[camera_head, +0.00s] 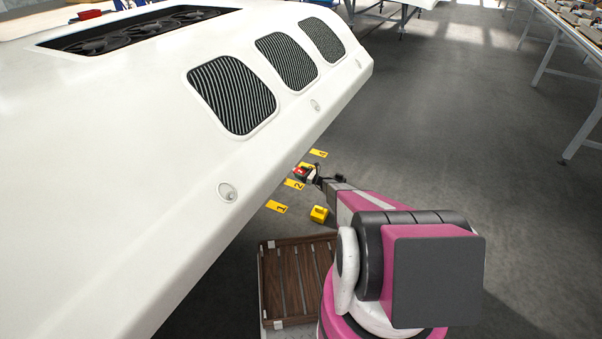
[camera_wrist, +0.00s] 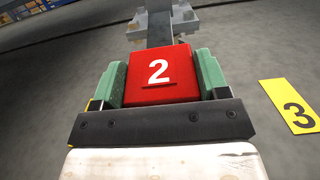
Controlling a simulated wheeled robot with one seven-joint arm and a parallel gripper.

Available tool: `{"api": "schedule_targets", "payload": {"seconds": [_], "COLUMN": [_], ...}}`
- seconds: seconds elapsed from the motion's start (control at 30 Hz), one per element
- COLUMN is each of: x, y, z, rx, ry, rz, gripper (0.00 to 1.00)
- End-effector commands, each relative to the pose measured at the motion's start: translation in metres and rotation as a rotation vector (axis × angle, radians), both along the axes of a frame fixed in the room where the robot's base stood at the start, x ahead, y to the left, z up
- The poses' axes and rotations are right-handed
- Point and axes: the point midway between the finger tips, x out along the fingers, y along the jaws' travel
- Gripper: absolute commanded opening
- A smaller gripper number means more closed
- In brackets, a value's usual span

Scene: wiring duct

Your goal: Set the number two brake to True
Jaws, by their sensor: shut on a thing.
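The number two brake is a red block (camera_wrist: 160,72) with a white 2 on its face in the wrist view. My gripper (camera_wrist: 161,80) has its green finger pads on both sides of the block and is shut on it. In the head view the red block (camera_head: 301,171) shows small, close to the floor under the edge of the white body, with my gripper (camera_head: 314,175) at its right side. A yellow tag marked 2 (camera_head: 295,184) lies on the floor just below it. The fingertips are too small in the head view to make out well.
A yellow block (camera_head: 319,214) stands on the floor near the tag marked 1 (camera_head: 277,207). Another tag (camera_head: 318,153) lies farther back. A tag marked 3 (camera_wrist: 292,104) is at right in the wrist view.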

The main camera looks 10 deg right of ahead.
Motion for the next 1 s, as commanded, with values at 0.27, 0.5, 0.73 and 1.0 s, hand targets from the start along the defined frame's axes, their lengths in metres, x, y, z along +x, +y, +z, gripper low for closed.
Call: {"api": "schedule_targets", "payload": {"seconds": [0.27, 0.5, 0.73, 1.0], "x": [-0.001, -0.005, -0.027, -0.054], "y": [-0.001, -0.006, -0.036, -0.073], "z": [-0.002, -0.001, -0.006, -0.012], "rx": [-0.003, -0.001, -0.002, -0.002], "ry": [0.002, 0.001, 0.002, 0.002], "rz": [-0.001, -0.002, -0.004, -0.003], "gripper": [0.94, 0.94, 0.94, 0.94]}}
